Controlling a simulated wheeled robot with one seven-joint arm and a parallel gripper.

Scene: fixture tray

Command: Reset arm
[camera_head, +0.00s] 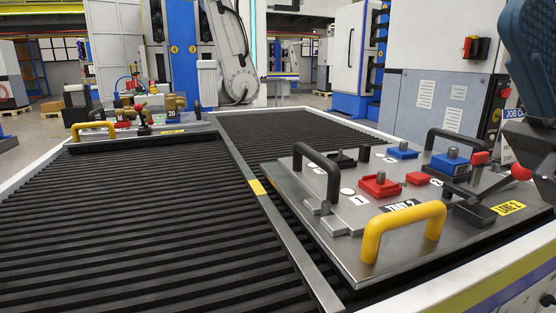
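Part of my arm, dark blue and black, shows at the right edge in the head view. The fixture tray (330,228), a grey metal plate labelled TRAY 2, lies at the right on the dark roller surface. It has a yellow handle (402,222) at its front, black handles at the left (320,165) and back, and red and blue blocks on top. A clamp with a red knob (520,172) sits on its right side, close to my arm in the picture.
A second tray (180,128) with a yellow handle and brass-coloured parts sits at the far left. The ribbed conveyor (110,220) is bare between the trays, split by a metal rail (265,200). Grey cabinets and machines stand behind.

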